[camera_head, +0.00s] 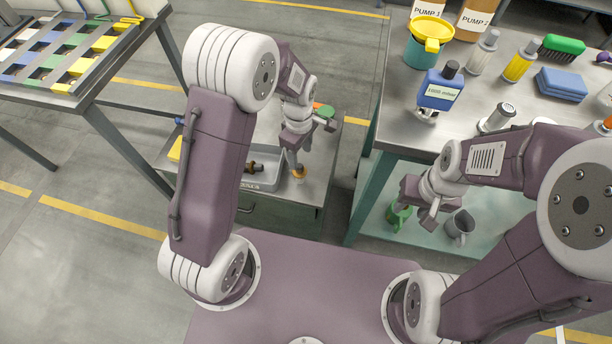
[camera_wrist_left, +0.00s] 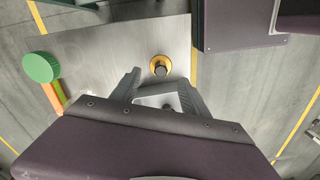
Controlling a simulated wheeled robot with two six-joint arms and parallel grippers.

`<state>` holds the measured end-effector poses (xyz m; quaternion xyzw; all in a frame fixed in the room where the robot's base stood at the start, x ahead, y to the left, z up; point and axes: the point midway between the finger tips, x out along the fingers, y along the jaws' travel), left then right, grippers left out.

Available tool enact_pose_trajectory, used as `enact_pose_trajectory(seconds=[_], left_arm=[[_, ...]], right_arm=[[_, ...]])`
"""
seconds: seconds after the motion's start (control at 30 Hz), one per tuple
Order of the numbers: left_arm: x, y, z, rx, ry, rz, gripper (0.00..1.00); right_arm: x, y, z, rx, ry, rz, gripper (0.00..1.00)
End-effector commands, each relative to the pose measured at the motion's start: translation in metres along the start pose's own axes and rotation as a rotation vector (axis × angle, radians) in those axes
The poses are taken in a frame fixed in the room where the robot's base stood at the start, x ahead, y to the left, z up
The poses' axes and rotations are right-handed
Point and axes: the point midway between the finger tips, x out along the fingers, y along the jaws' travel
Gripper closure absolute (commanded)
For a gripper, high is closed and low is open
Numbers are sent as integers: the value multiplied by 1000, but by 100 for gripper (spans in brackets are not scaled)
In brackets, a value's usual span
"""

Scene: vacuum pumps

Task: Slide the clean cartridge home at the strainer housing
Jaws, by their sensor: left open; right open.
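A yellow round piece with a dark centre (camera_head: 299,173) stands on the metal-topped cabinet; in the left wrist view (camera_wrist_left: 160,66) it lies just beyond my finger tips. I cannot tell whether it is the cartridge or part of the strainer housing. My left gripper (camera_head: 297,152) is open above it, with fingers apart and nothing seen between them; its fingers also show in the left wrist view (camera_wrist_left: 160,82). My right gripper (camera_head: 428,204) is open and empty beside the right bench, above its lower shelf. No cartridge is clearly identifiable.
A grey tray (camera_head: 264,184) with a dark part sits on the cabinet. A green round item (camera_wrist_left: 40,67) lies nearby. A green mug (camera_head: 398,217) and grey mug (camera_head: 461,226) stand below.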

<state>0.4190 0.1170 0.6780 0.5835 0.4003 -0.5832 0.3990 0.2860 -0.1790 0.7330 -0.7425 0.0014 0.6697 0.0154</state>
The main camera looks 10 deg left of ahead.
Motion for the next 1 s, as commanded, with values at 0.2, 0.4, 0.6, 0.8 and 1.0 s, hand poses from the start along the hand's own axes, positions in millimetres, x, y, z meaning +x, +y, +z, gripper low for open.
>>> enact_pose_trajectory(seconds=[0.2,0.4,0.6,0.8,1.0], left_arm=[[30,-1,0,2,-1,-3,47],[40,0,-1,2,0,0,47],[72,-2,-4,2,-1,-2,47],[91,-1,-4,3,0,0,47],[89,-1,-4,3,0,1,66]], right_arm=[[14,0,1,0,0,0,57],[16,0,2,0,0,0,57],[34,1,4,0,0,0,57],[39,1,4,0,0,0,57],[38,1,4,0,0,0,57]])
